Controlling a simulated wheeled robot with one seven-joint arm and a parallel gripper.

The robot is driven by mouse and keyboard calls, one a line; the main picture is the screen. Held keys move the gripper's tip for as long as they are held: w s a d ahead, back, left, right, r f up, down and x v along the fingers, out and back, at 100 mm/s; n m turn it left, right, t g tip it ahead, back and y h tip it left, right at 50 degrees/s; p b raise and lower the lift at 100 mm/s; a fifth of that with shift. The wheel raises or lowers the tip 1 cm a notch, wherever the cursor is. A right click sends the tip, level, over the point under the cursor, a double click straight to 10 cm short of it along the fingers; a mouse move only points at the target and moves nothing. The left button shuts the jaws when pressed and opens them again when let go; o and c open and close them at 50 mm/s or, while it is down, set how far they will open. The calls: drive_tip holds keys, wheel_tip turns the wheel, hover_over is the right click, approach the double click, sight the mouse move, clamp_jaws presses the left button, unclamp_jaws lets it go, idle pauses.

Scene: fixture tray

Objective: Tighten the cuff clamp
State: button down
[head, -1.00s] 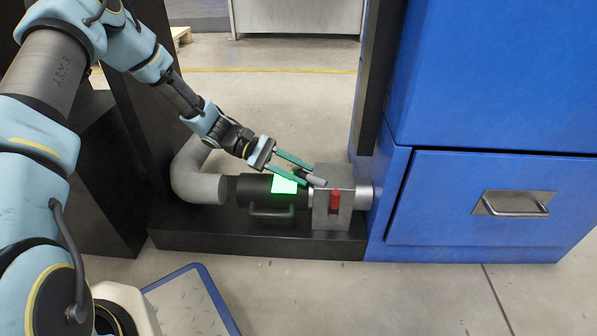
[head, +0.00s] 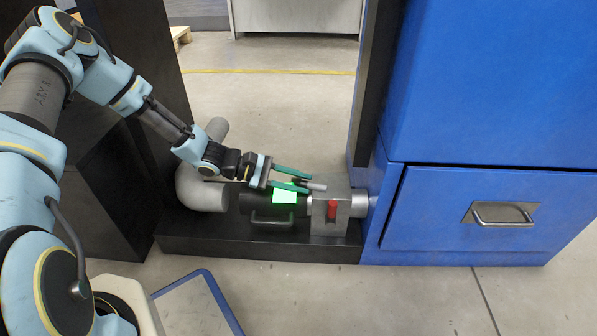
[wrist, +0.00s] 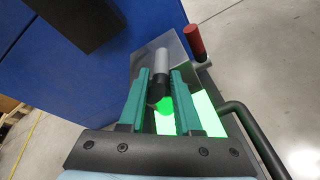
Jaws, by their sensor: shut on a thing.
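A black cylindrical cuff (head: 247,201) with a glowing green panel (head: 284,197) joins a grey elbow pipe at its left. At its right stands a grey metal block (head: 328,222) with a red handle (head: 332,209) on its front. My gripper (head: 309,181), with green fingers, reaches in from the left, just above the cuff. It is shut on a short grey bar with a dark end (head: 316,186). In the wrist view the bar (wrist: 161,62) lies between the fingertips, above the block. Whether the bar joins the block is hidden.
A blue cabinet (head: 480,90) with a drawer handle (head: 505,213) stands close at the right. The cuff rests over a low black base (head: 250,245) between dark uprights. The grey elbow pipe (head: 203,190) is under my wrist.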

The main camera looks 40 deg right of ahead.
drive_tip(key=shift+a+f+n+t, duration=0.1)
drive_tip(key=shift+f+n+t, duration=0.2)
drive_tip(key=shift+f, duration=0.05)
drive_tip(key=c, duration=0.7)
unclamp_jaws()
drive_tip(key=shift+r, duration=0.15)
drive_tip(key=shift+w+a+r+p, duration=0.1)
drive_tip(key=shift+w+r+p, duration=0.1)
drive_tip(key=shift+p, duration=0.1)
drive_tip(key=p+v, duration=0.3)
drive_tip(key=v, duration=0.5)
drive_tip(key=shift+w+a, duration=0.2)
drive_tip(key=shift+a, duration=0.1)
drive_tip(key=shift+p+v, duration=0.3)
drive_tip(key=shift+v, duration=0.5)
drive_tip(key=shift+f, duration=0.1)
